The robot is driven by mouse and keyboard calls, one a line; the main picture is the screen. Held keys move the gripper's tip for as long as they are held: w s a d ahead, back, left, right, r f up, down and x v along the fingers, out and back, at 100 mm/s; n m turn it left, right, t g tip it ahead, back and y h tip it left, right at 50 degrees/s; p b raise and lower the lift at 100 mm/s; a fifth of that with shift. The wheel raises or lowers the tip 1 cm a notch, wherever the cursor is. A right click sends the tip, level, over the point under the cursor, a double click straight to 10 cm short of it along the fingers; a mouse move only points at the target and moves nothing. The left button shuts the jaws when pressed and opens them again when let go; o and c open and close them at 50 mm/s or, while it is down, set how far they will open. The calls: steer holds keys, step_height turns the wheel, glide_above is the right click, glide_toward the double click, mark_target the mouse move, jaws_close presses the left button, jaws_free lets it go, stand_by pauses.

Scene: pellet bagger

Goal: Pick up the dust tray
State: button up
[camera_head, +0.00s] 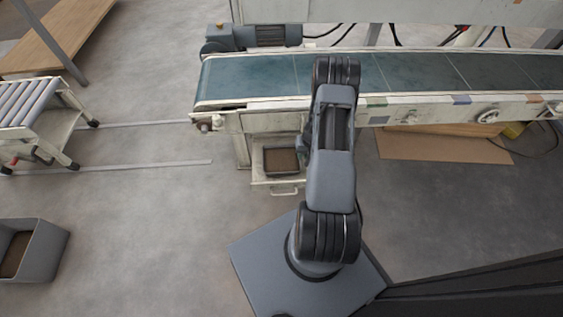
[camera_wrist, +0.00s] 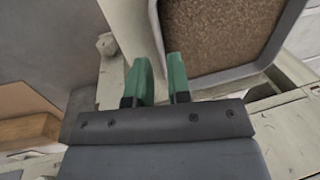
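The dust tray is a small grey tray with brown granular dust in it. In the head view the dust tray (camera_head: 282,174) sits in an open pale drawer (camera_head: 276,184) under the conveyor's left end. In the wrist view the dust tray (camera_wrist: 235,76) fills the upper right. My gripper (camera_wrist: 159,75) shows two green fingers with a gap between them, close to the tray's left rim corner. I cannot tell whether a finger touches the rim. Nothing shows gripped. In the head view my arm hides most of the gripper.
The conveyor (camera_head: 232,78) runs across the back above the drawer. A roller stand (camera_head: 25,103) is at the left. A grey bin (camera_head: 45,252) with brown contents stands at the lower left. Cardboard (camera_head: 435,150) lies on the floor at the right. The floor left of the drawer is mostly clear.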

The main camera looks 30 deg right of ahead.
steer(key=f, duration=0.1)
steer(key=f+b, duration=0.1)
steer(key=f, duration=0.1)
steer(key=f+b, duration=0.1)
steer(key=f, duration=0.1)
steer(key=shift+w+a, duration=0.3)
steer(key=shift+a, duration=0.1)
steer(key=shift+r, duration=0.1)
steer(key=shift+c, duration=0.2)
jaws_close()
